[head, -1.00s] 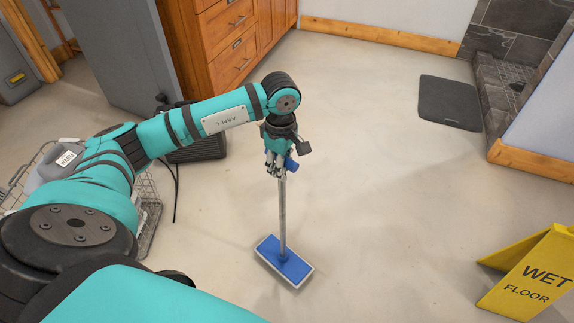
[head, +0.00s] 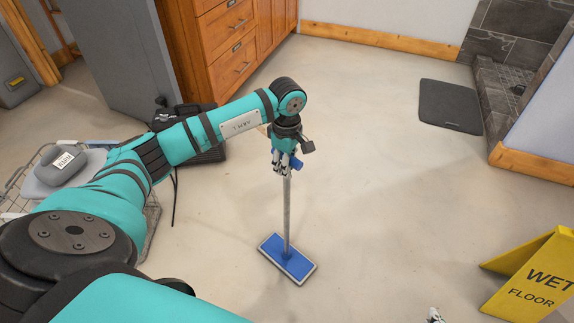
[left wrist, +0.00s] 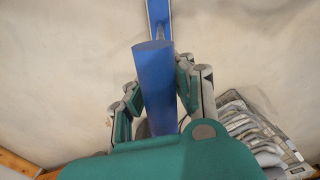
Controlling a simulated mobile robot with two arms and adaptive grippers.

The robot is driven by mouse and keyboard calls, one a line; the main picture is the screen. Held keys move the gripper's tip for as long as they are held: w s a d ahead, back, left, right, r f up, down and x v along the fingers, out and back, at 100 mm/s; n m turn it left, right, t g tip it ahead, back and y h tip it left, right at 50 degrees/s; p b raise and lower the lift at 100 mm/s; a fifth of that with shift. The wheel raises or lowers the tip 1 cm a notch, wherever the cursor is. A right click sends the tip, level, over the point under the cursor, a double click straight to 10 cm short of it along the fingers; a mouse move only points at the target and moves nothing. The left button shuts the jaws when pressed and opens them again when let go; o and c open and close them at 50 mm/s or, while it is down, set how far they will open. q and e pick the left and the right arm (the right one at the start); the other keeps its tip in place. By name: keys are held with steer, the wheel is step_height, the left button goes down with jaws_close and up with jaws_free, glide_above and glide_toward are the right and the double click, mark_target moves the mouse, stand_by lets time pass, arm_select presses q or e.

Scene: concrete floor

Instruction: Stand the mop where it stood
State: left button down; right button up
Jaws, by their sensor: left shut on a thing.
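The mop has a grey pole (head: 287,212), a blue rectangular head (head: 284,256) with a pale rim and a blue grip at its top. It is about upright over the open floor; I cannot tell whether its head touches the floor. My left gripper (head: 283,165) is shut on the upper part of the mop. In the left wrist view the blue grip (left wrist: 155,80) passes between the fingers of the left gripper (left wrist: 160,100). A small grey tip at the bottom edge of the head view may be part of my right gripper (head: 435,316); its fingers are not clear.
A yellow wet floor sign (head: 532,280) stands at lower right. A dark mat (head: 450,106) lies at upper right. A wire basket (head: 30,178) holding a grey labelled item (head: 62,168) is at left. Wooden drawers (head: 232,45) stand behind. The middle floor is clear.

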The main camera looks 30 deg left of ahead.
arm_select(q)
steer(key=c, duration=1.2)
jaws_free()
steer(key=shift+o, duration=0.2)
